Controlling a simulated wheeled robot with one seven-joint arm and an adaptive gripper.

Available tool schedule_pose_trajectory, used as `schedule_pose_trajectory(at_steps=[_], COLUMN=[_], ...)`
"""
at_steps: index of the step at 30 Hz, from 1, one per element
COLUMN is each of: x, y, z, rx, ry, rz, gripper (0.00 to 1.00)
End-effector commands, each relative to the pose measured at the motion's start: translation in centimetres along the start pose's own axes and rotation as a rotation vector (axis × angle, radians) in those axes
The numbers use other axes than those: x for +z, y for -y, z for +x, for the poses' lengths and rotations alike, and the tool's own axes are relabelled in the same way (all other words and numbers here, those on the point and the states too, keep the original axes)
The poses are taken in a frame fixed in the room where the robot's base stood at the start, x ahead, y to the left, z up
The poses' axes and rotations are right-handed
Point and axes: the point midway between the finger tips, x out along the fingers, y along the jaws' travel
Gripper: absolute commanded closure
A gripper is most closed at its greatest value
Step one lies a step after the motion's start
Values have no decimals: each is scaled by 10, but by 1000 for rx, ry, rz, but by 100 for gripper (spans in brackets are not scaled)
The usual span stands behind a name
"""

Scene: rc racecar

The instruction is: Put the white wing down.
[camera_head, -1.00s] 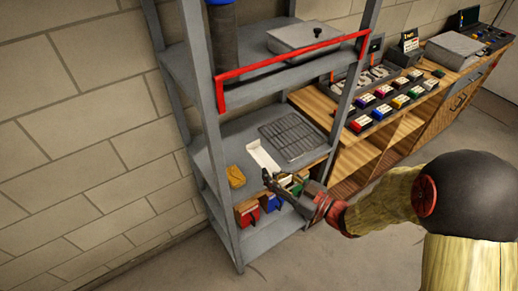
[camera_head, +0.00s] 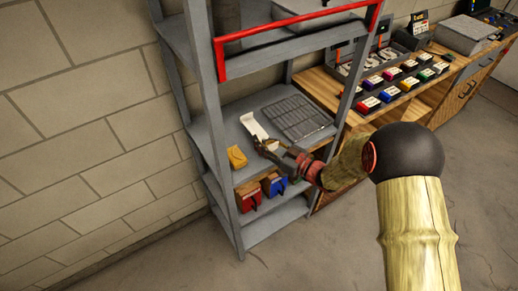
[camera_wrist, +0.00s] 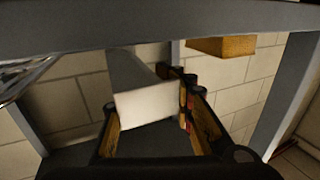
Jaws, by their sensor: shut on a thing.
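The white wing (camera_head: 254,129) is a pale, flat, long piece at the middle shelf of the grey rack, between a yellow block and a dark grate. My gripper (camera_head: 264,145) reaches in from the right and is shut on the near end of the wing. In the wrist view the white wing (camera_wrist: 148,104) sits between the two fingers of my gripper (camera_wrist: 150,112). Whether the wing touches the shelf is unclear. My fingers hide part of its near end.
The yellow block (camera_head: 237,157) is left of the wing and the dark grate (camera_head: 298,117) is right. Red (camera_head: 249,197) and blue (camera_head: 274,184) bins stand on the shelf below. A red-edged upper shelf (camera_head: 290,45) is overhead. A workbench (camera_head: 325,88) stands to the right.

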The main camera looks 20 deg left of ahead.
Motion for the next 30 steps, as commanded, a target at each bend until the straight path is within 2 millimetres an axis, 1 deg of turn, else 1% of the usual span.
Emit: schedule_pose_trajectory(at_steps=[1, 3, 6, 14, 18, 19, 30], x=[9, 23, 34, 33, 37, 37, 36], y=[-1, -1, -1, -1, -1, -1, -1], z=[2, 1, 1, 1, 1, 1, 1], rx=[-1, 0, 0, 0, 0, 0, 0], ry=[1, 2, 2, 1, 1, 1, 1], rz=[1, 3, 2, 0, 1, 1, 1], gripper=[100, 100, 100, 100, 100, 80, 59])
